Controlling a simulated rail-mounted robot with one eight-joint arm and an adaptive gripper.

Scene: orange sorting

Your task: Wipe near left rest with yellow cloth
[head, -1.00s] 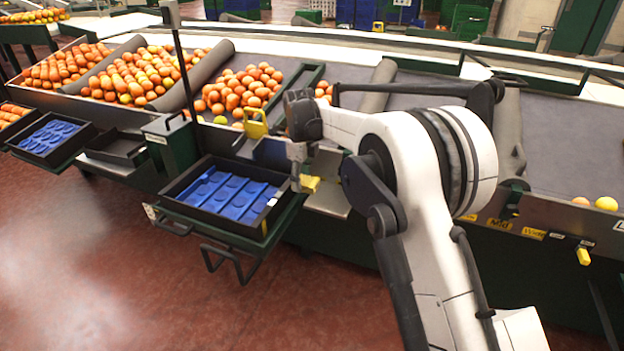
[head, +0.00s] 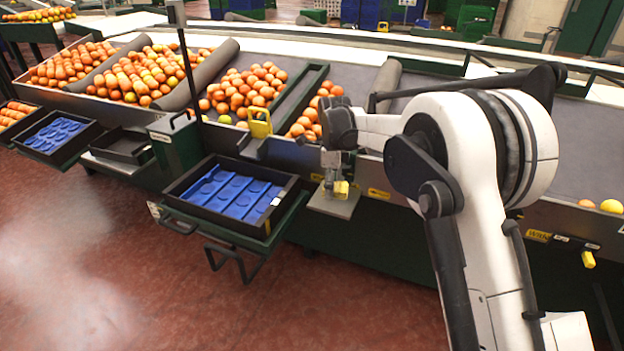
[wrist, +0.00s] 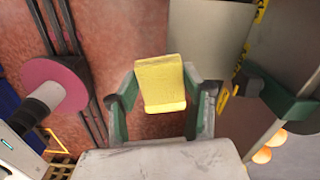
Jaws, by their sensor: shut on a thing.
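My gripper (head: 336,185) is shut on the yellow cloth (head: 341,190), a small block-like pad. In the wrist view the cloth (wrist: 160,82) sits between both fingers of my gripper (wrist: 160,95). A flat grey plate (head: 328,207) juts from the conveyor's front side, just right of the blue-lined tray; it may be the near left rest. In the head view my gripper and the cloth overlap this plate. In the wrist view the plate (wrist: 208,38) lies beyond and right of the cloth, with red floor behind the cloth. I cannot tell whether the cloth touches the plate.
A black tray with a blue insert (head: 178,190) stands left of my gripper on a green frame. A yellow holder (head: 260,124) stands on the conveyor edge. Oranges (head: 245,90) fill the sloped lanes behind. Red floor (head: 110,270) in front is clear.

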